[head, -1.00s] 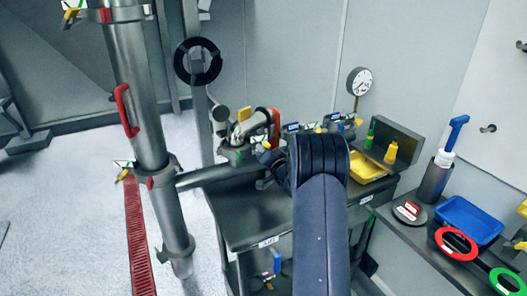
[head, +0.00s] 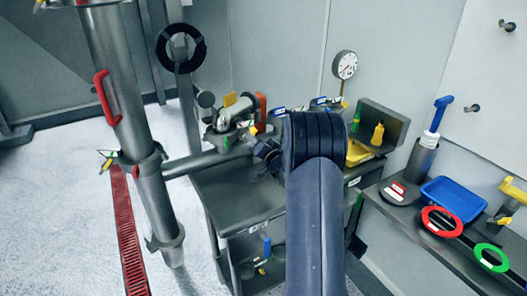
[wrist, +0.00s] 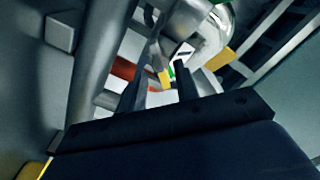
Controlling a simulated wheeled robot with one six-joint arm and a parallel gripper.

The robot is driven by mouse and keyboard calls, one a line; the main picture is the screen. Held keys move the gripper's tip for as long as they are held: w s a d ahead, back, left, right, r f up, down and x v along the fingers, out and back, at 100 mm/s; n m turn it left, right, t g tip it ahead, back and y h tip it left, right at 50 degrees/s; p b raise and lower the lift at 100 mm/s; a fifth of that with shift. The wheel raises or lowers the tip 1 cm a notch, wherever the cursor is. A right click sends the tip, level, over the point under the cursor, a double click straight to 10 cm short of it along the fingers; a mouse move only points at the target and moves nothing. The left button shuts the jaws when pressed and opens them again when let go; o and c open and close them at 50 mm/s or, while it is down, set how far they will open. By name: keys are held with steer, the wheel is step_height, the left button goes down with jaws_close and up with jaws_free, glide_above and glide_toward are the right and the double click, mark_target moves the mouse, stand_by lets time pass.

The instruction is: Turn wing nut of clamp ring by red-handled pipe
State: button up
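The grey red-handled pipe (head: 118,100) stands at the left in the head view, with its red handle (head: 103,92) partway up. A clamp ring (head: 150,160) sits around it below the handle, with a white-green tag and a yellow part, perhaps the wing nut (head: 106,166). Another clamp ring shows at the top edge. My gripper (head: 262,152) is mostly hidden behind my arm, well right of the pipe. In the wrist view its two fingers (wrist: 160,88) stand apart, with nothing clearly between them. Beyond them a white tag (wrist: 181,53) and a yellow part (wrist: 220,60) show.
A dark bench (head: 240,195) with fittings stands in the middle, and a horizontal pipe (head: 200,163) runs from the clamp area towards it. A shelf at right holds a blue tray (head: 455,198), a red ring (head: 443,222) and a green ring (head: 491,258). The floor at left is mostly clear.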

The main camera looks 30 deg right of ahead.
steer(key=s+b, duration=0.1)
steer(key=s, duration=0.5)
steer(key=shift+s, duration=0.35)
steer(key=shift+w+d, duration=0.1)
steer(key=w+p, duration=0.2)
steer(key=w, duration=0.8)
steer(key=shift+w, duration=0.35)
steer(key=shift+a, duration=0.2)
steer(key=shift+s, duration=0.1)
